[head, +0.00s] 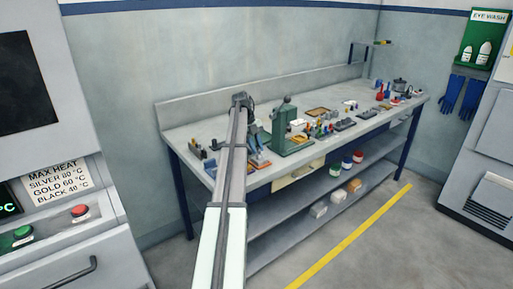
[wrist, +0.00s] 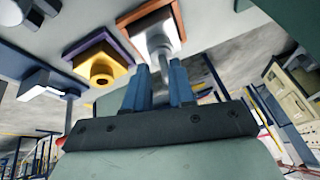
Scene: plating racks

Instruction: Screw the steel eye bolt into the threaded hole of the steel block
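The steel block (wrist: 158,22) shows in the wrist view at top centre, on an orange-brown base (wrist: 128,22). My gripper (wrist: 160,72) is just in front of it, its two blue fingers close together with the steel eye bolt (wrist: 160,48) between them. The bolt's grey shank runs from the fingers to the block's face. Its eye is largely hidden by the fingers. I cannot tell whether the tip is inside the hole. In the head view my gripper (head: 254,138) is small, over the left half of the bench, near the orange-based block (head: 260,161).
A yellow block with a round boss (wrist: 101,67) on a purple base stands beside the steel block. In the head view a green press (head: 284,125) stands close to the right of my gripper. Several small items crowd the bench (head: 190,130) further right.

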